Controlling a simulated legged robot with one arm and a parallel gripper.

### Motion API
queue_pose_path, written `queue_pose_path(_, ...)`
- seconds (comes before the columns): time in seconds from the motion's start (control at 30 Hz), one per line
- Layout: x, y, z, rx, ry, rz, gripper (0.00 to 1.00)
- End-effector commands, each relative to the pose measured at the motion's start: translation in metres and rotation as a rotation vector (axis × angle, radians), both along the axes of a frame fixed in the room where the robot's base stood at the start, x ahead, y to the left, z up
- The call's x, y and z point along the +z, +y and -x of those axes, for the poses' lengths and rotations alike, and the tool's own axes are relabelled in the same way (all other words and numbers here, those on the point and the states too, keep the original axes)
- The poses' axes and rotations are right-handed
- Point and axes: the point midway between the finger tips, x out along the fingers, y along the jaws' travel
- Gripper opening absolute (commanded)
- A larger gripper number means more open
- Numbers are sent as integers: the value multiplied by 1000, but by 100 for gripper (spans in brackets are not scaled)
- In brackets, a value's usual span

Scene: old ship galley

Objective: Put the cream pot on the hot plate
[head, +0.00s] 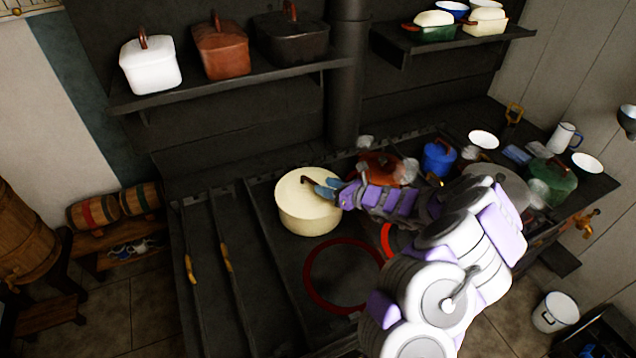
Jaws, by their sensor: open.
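The cream pot (308,215) stands upright on the dark stove top, left of the middle, with a lid and a brown handle on top. My gripper (318,184) is at the lid's handle, its blue fingertips beside or around it; I cannot tell which. The gripper is open. A red ring (345,275) marks a round plate on the stove, in front and to the right of the pot. Another red ring (387,240) shows partly behind my arm, which hides much of it. I cannot tell which ring is hot.
A brown-red pot (381,167), a blue pot (439,158) and a green pot (553,178) stand on the stove's right side, with steam nearby. Shelves with lidded pots (150,66) hang above. Two rods with yellow handles (226,258) lie at left.

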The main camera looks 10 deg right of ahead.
Motion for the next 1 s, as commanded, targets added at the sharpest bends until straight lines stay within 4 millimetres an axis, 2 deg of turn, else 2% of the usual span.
queue_pose_path(0.1,7,-15,16,-3,2,-3,45)
queue_pose_path(0.3,13,-32,36,-3,2,0,45)
queue_pose_path(0.67,18,-37,48,5,-1,3,45)
queue_pose_path(0.77,33,-23,49,55,-35,26,45)
queue_pose_path(0.83,53,0,53,131,-85,63,45)
queue_pose_path(0.93,94,45,68,298,-196,152,45)
queue_pose_path(1.0,122,81,89,437,-283,224,45)
